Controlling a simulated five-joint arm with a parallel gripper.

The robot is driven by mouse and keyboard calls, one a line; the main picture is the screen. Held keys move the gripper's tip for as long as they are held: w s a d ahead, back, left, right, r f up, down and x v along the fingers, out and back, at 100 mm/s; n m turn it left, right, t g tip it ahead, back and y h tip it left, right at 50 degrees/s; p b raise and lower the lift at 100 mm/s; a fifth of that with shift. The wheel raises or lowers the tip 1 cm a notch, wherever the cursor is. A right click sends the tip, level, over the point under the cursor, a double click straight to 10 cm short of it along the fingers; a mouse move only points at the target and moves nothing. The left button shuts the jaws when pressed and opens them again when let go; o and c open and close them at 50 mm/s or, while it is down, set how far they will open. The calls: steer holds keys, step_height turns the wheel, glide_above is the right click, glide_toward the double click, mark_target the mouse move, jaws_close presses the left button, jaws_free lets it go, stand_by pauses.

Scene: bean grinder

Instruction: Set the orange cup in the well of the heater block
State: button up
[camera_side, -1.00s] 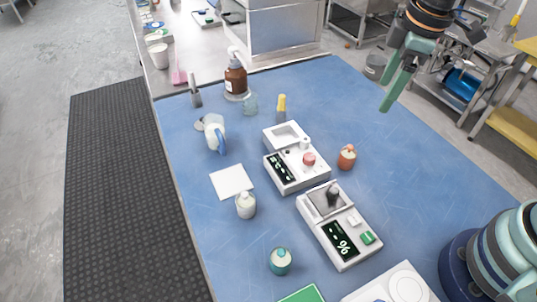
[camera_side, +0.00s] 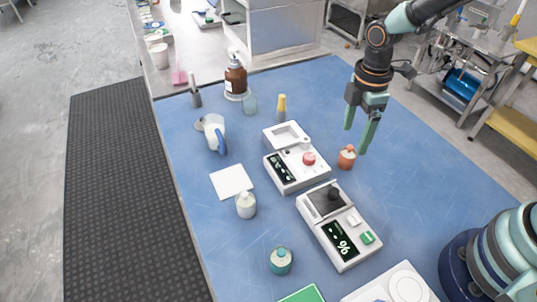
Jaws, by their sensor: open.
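The orange cup (camera_side: 347,159) stands upright on the blue table, right of the two white devices, with a small knob-like top. My gripper (camera_side: 355,140) is open and points down just above and behind the cup, its green fingers apart. I cannot tell from this view whether the fingers are around the cup or only near it; nothing is held. Two white devices could be the heater block: the rear one (camera_side: 310,177) has a square recess, a red knob and a display; the front one (camera_side: 345,262) has a dark square area, a display and a green button. Which is the heater block is unclear.
A white bottle (camera_side: 246,206), a teal-topped jar (camera_side: 281,262) and a white sheet (camera_side: 231,182) lie left of the devices. A jug (camera_side: 214,135), a brown bottle (camera_side: 235,77) and a yellow-topped item (camera_side: 282,105) stand behind. The table right of the cup is clear.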

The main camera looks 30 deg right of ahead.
mark_target(351, 146)
steer(key=shift+w+f, duration=0.15)
steer(key=shift+f, duration=2.45)
jaws_close()
steer(key=shift+r, duration=0.1)
